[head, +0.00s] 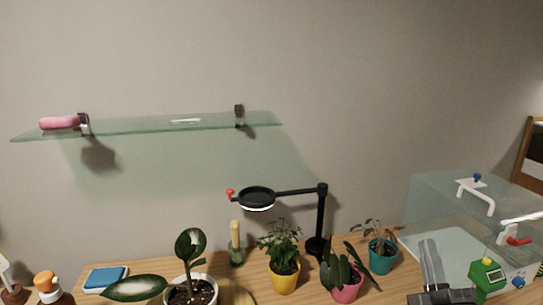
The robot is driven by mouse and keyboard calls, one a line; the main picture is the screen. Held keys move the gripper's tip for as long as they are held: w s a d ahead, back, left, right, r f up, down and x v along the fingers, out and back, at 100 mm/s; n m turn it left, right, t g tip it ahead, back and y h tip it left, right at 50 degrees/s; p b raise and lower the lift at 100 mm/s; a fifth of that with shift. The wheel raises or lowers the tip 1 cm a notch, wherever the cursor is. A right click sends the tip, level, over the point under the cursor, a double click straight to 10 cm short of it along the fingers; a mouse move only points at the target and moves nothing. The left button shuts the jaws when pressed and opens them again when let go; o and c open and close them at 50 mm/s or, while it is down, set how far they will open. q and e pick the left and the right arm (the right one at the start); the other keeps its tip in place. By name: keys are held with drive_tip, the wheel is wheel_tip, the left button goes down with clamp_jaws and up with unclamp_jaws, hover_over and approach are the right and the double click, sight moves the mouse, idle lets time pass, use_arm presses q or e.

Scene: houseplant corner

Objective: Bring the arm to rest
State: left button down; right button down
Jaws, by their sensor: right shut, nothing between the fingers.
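My right gripper (431,252) is at the lower right, grey, with its fingers together and pointing away toward the wall. Nothing is between the fingers. It is in front of the left part of a clear glass case (425,192), and I cannot tell whether it touches anything. A green box with a yellow knob (488,275) is just right of it. My left gripper is not in view.
On the wooden table (215,265) are plants in a white pot (178,297), yellow pot (284,281), pink pot (348,292) and teal pot (382,262). A black magnifier lamp (321,215) stands behind them. A glass shelf (150,127) hangs above.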

drive_tip(key=s+d+f+m+g+h, duration=0.3)
drive_tip(key=s+d+f+m+g, duration=0.25)
drive_tip(key=f, duration=0.45)
drive_tip(key=s+d+f+m+g+h, duration=0.2)
drive_tip(key=d+f+m+g+h, duration=0.2)
drive_tip(key=f+m+g, duration=0.45)
drive_tip(key=s+a+f+m+g+y, duration=0.1)
drive_tip(key=s+a+f+g+y, duration=0.25)
drive_tip(key=s+f, duration=0.5)
drive_tip(key=s+a+f+m+g+y, duration=0.2)
drive_tip(key=s+a+f+g+y, duration=0.15)
drive_tip(key=s+f, duration=0.45)
wheel_tip(320, 180, down, 23)
drive_tip(key=d+g, duration=0.2)
drive_tip(key=d, duration=0.1)
drive_tip(key=s+a+f+g, duration=0.1)
drive_tip(key=s+f, duration=1.4)
drive_tip(key=f, duration=0.1)
drive_tip(key=shift+s+a+f, duration=0.3)
drive_tip(key=shift+s+a, duration=0.1)
